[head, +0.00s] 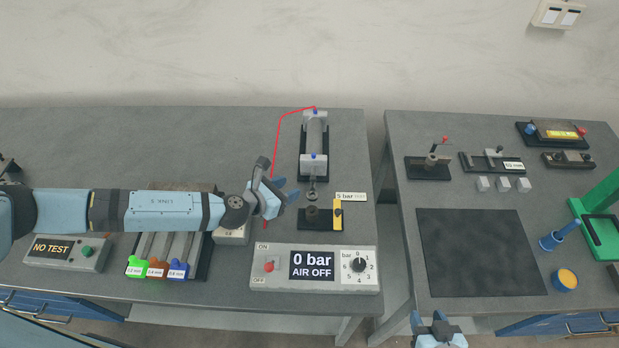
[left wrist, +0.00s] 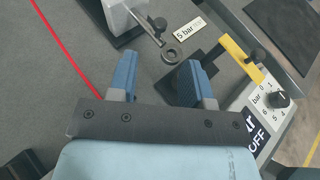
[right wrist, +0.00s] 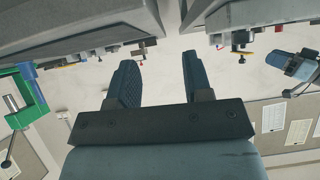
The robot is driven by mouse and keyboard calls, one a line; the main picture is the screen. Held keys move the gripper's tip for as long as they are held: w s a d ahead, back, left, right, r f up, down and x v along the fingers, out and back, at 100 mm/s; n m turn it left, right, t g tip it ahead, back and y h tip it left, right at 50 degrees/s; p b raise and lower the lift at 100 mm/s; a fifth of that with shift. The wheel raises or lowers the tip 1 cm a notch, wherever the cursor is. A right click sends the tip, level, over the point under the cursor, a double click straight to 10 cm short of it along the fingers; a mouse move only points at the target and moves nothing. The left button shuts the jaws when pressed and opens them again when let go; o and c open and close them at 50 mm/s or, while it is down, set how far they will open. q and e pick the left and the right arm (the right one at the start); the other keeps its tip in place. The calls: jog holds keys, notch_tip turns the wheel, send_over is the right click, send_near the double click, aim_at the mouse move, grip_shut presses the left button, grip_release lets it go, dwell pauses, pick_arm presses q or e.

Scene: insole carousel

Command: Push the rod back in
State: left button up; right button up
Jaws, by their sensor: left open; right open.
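A grey cylinder (head: 314,135) with blue fittings lies on a black base on the left bench. Its short rod ends in a ring-shaped eye (head: 312,195) that points towards the front. The rod eye also shows in the left wrist view (left wrist: 172,56), beyond my fingertips. My left gripper (head: 284,192) is open and empty, just left of the rod eye and apart from it. In the left wrist view my left gripper (left wrist: 155,75) has both blue fingers spread. My right gripper (head: 436,321) is open and empty, low in front of the right bench.
The control box (head: 260,283) reads 0 bar, AIR OFF. A red hose (head: 279,140) runs left of the cylinder. Coloured-handled slides (head: 157,268) lie left. A black mat (head: 480,252) covers part of the right bench.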

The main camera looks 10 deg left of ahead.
aim_at(311, 179)
pick_arm(q)
jog(key=b+x, duration=0.3)
jog(key=x, duration=0.5)
jog(key=shift+w+d+f, duration=0.1)
jog(key=shift+w+d, duration=0.05)
jog(key=shift+w, duration=0.15)
